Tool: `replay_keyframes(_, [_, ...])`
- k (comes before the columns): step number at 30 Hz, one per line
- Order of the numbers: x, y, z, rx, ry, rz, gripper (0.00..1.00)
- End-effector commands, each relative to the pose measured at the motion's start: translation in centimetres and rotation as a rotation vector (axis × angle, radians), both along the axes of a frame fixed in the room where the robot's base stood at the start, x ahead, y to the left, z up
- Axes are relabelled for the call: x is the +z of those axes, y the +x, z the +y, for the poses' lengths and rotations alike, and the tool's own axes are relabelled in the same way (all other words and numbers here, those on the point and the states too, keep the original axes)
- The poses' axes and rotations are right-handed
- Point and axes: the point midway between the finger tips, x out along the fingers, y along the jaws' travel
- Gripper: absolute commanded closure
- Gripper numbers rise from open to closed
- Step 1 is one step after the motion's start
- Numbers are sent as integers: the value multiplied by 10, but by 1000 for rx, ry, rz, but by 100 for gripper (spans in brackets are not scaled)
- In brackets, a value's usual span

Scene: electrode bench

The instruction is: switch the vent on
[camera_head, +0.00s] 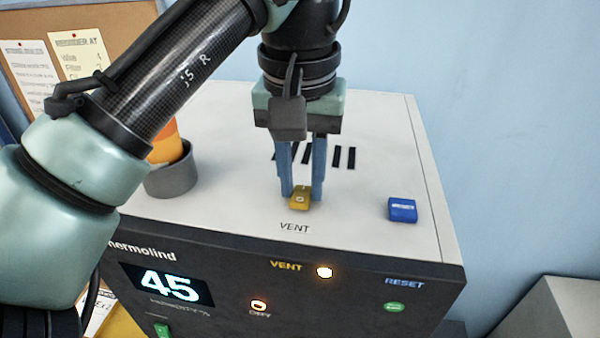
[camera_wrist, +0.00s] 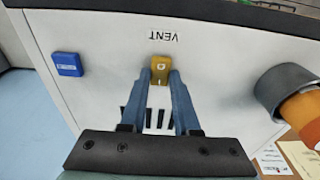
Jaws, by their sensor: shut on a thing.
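A yellow vent switch (camera_head: 300,200) stands on the white top of the machine, behind the printed word VENT. It also shows in the wrist view (camera_wrist: 161,68). My gripper (camera_head: 302,194) points down with its blue fingers on both sides of the switch, shut on it. The fingertips (camera_wrist: 161,75) hide its sides in the wrist view. On the dark front panel, the lamp beside the yellow VENT label (camera_head: 325,272) glows bright. I cannot tell the switch's position for sure from its small marks.
A blue block-shaped switch (camera_head: 402,209) sits to the right on the machine top. A grey cup (camera_head: 172,172) with an orange thing in it stands to the left. Dark vent slots (camera_head: 344,157) lie behind my gripper. The front panel has a display (camera_head: 168,285) reading 45 and a green RESET button (camera_head: 394,307).

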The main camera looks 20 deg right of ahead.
Motion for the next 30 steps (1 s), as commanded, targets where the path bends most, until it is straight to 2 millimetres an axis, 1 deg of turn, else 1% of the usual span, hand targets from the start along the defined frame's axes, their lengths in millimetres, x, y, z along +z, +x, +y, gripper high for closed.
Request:
replay_keyframes(8, [1,0,0,1,1,2,100])
replay_keyframes(9, [1,0,0,1,1,2,66])
replay_keyframes(13, [1,0,0,0,1,2,43])
replay_keyframes(14, [1,0,0,0,1,2,40])
replay_keyframes(24, [2,0,0,1,1,0,40])
replay_keyframes(26, [5,0,1,1,1,0,40])
replay_keyframes(30, [21,-1,2,2,3,-3,40])
